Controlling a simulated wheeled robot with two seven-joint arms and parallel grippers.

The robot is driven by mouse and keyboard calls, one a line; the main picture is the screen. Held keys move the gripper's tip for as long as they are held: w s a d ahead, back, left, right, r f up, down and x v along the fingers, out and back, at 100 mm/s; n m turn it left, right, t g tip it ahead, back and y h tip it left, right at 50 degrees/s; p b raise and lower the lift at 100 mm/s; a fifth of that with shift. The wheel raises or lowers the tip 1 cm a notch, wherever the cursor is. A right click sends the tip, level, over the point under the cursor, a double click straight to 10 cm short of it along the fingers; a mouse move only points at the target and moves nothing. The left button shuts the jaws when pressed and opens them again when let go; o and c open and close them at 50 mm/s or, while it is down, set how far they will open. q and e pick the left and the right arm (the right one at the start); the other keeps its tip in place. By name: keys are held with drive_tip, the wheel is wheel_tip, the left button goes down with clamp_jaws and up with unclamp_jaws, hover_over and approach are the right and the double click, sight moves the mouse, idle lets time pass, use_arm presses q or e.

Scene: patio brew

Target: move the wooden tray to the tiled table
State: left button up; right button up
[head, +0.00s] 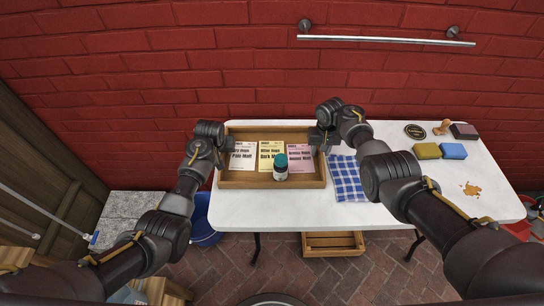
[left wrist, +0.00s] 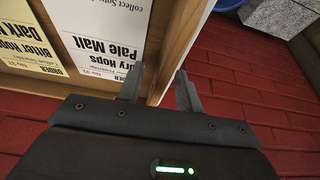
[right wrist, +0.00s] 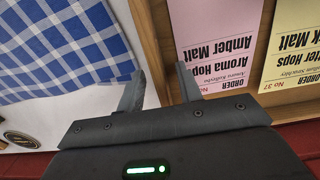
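The wooden tray (head: 250,183) sits on the white table (head: 300,210) near its left end. It holds three order cards, white (head: 242,157), yellow (head: 271,155) and pink (head: 300,159), and a small jar with a teal cap (head: 281,168). My left gripper (left wrist: 160,82) is open, with its fingers either side of the tray's left wall. My right gripper (right wrist: 158,82) is open, with its fingers either side of the tray's right wall. I cannot tell whether any finger touches the wood. I see no table that is clearly tiled.
A blue checked cloth (head: 347,178) lies close right of the tray. Yellow (head: 427,151) and blue (head: 453,151) sponges and a stamp (head: 442,127) are farther right. A wooden crate (head: 333,244) is under the table. A blue bucket (head: 204,232) and grey speckled block (head: 128,212) stand left.

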use_arm(q)
drive_tip(key=shift+c, duration=0.3)
use_arm(e)
drive_tip(key=shift+c, duration=0.3)
use_arm(q)
clamp_jaws()
use_arm(e)
clamp_jaws()
use_arm(q)
drive_tip(key=shift+r, duration=0.15)
use_arm(e)
drive_tip(key=shift+w+r, duration=0.1)
drive_tip(key=shift+r, duration=0.05)
